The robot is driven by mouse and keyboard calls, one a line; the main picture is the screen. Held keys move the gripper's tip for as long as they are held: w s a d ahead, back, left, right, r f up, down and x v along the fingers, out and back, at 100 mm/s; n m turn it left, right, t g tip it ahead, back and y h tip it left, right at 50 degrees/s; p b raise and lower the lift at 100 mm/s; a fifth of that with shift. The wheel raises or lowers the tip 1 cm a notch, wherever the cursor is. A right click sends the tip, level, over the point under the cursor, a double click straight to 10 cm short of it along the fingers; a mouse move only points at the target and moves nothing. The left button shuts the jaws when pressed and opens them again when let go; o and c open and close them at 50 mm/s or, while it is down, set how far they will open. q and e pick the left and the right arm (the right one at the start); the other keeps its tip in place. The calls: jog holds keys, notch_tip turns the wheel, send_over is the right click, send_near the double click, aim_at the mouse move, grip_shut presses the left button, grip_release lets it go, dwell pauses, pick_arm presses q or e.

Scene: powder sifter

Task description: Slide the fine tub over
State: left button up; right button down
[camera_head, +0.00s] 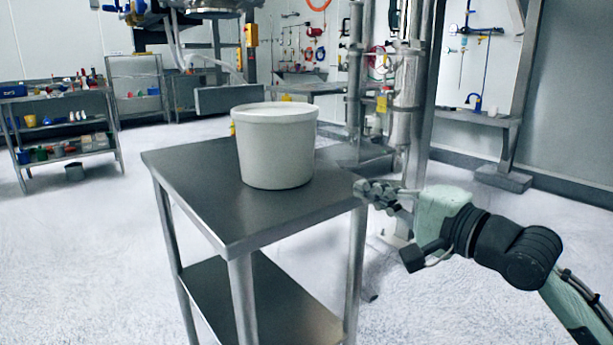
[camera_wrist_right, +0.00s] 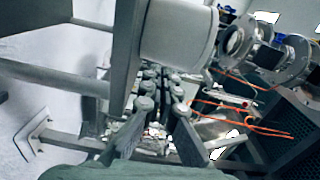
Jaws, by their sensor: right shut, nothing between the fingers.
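In the right wrist view the tub (camera_wrist_right: 178,32) shows ahead of the fingers (camera_wrist_right: 163,82), partly cut off by the frame's top. I cannot read any label on the tub. My left gripper is not in view.
The tabletop is bare left and in front of the tub. A lower shelf (camera_head: 285,305) sits under it. A steel column (camera_head: 402,120) with pipes stands behind my right gripper. Shelving with small items (camera_head: 60,125) is far left. Open floor lies around the table.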

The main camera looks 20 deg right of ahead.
send_near(302, 161)
jog(key=x, duration=0.5)
jog(key=shift+w, duration=0.15)
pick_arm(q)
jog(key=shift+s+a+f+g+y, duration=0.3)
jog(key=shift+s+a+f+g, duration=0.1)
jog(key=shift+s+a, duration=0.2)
pick_arm(e)
jog(key=shift+w+a, duration=0.35)
jog(key=shift+w, duration=0.3)
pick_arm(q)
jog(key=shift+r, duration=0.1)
